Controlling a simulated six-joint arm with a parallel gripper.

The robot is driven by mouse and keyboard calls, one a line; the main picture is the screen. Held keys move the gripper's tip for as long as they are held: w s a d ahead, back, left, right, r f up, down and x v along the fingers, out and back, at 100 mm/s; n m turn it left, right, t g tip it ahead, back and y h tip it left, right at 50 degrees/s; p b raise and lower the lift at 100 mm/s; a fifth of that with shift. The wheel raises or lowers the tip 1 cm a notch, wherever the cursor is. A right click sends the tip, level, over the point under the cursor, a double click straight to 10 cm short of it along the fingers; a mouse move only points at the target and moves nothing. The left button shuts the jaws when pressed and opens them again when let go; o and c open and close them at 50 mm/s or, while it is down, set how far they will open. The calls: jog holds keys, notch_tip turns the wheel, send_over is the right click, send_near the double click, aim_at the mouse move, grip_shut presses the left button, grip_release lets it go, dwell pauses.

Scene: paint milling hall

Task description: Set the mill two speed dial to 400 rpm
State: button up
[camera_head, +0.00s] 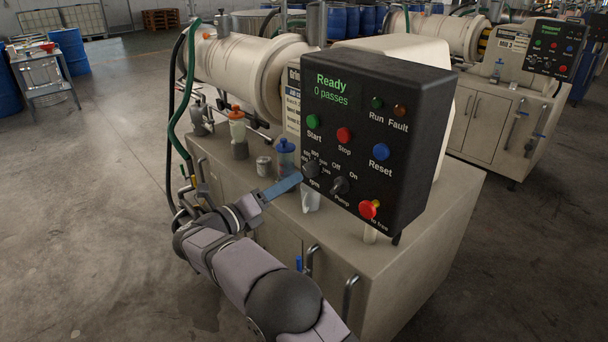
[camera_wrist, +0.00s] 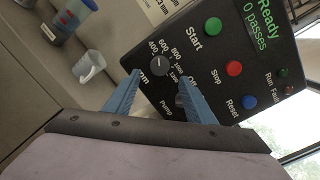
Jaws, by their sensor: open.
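The speed dial (camera_head: 311,170) is a round dark knob at the lower left of the black control panel (camera_head: 395,110), marked rpm with numbers around it. In the wrist view the dial (camera_wrist: 160,62) sits ahead of my fingertips, with 400, 600, 800 and higher marks around it. Which mark its pointer faces is too small to tell surely. My gripper (camera_wrist: 160,76) is open, its two blue fingers on either side of the dial's line, with no clear contact. In the head view my gripper (camera_head: 297,179) is just left of and below the dial.
The Pump knob (camera_head: 340,186) is close right of the dial. Start (camera_head: 313,121), Stop (camera_head: 344,135), Reset (camera_head: 381,151) and a red emergency button (camera_head: 369,209) share the panel. Bottles, including a blue-capped one (camera_head: 285,155), stand on the cabinet beside my gripper. The display reads Ready, 0 passes.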

aim_at(308, 172)
jog(key=p+x, duration=0.2)
jog(key=x, duration=0.3)
jog(key=shift+d+r, duration=0.1)
jog(key=shift+p+x, duration=0.35)
jog(key=shift+x, duration=0.75)
jog(key=shift+c, duration=0.3)
jog(key=c, duration=1)
